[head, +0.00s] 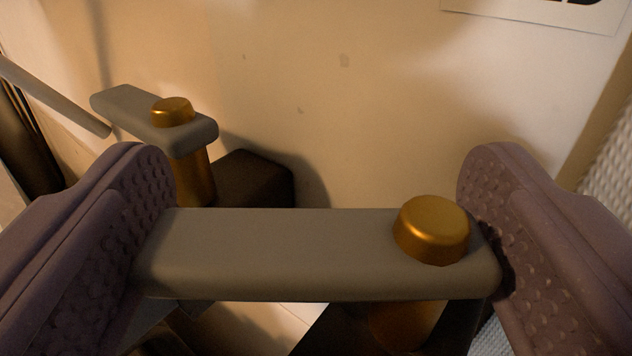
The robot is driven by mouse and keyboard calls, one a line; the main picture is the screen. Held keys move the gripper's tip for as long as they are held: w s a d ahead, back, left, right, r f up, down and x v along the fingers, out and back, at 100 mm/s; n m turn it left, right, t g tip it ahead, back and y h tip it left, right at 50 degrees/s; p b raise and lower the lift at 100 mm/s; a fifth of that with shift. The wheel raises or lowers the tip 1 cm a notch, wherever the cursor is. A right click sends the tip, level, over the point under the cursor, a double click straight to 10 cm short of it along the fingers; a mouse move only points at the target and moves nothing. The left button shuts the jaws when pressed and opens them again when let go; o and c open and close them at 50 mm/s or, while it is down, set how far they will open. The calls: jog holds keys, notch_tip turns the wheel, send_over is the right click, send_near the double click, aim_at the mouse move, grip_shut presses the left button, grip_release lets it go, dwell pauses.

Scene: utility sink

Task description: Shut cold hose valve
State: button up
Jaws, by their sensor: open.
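Two hose valves with flat grey lever handles and brass caps are in the head view. The near lever (290,252) lies crosswise in front of me, with its brass cap (432,228) toward the right end. My gripper (315,190) is open, with one ridged finger at each end of this lever. Both lever ends meet or nearly meet the pads; I cannot tell whether they touch. The farther lever (130,114) is at upper left, angled, with its brass cap (173,111) near its right end. No marking shows which valve is cold.
A beige wall (340,110) stands behind the valves. A dark block (255,178) sits beside the farther valve's stem. A grey rod (55,95) is at far left. A white textured surface (612,150) is at the right edge, and a white sign (545,14) is at top right.

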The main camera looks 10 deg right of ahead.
jog(key=c, duration=0.8)
jog(key=shift+f+m+h+b, duration=0.1)
jog(key=shift+m+h+b, duration=0.25)
jog(key=shift+b, duration=0.45)
jog(key=m+g+h+b, duration=0.1)
jog(key=h+b, duration=0.1)
jog(key=m+g+h+b, duration=0.1)
jog(key=m+h+b, duration=0.1)
jog(key=b, duration=0.1)
jog(key=shift+w+f+h, duration=0.2)
jog(key=shift+w+h, duration=0.05)
jog(key=shift+w, duration=0.15)
jog(key=m+g+h+b, duration=0.2)
jog(key=h+b, duration=0.1)
jog(key=shift+w+d+r+m, duration=0.1)
jog(key=shift+w+d+m, duration=0.1)
jog(key=shift+m, duration=0.05)
jog(key=shift+d+r+m+g+h+b, duration=0.1)
jog(key=shift+d+m+g+h+b, duration=0.05)
jog(key=shift+m+g+h+b, duration=0.6)
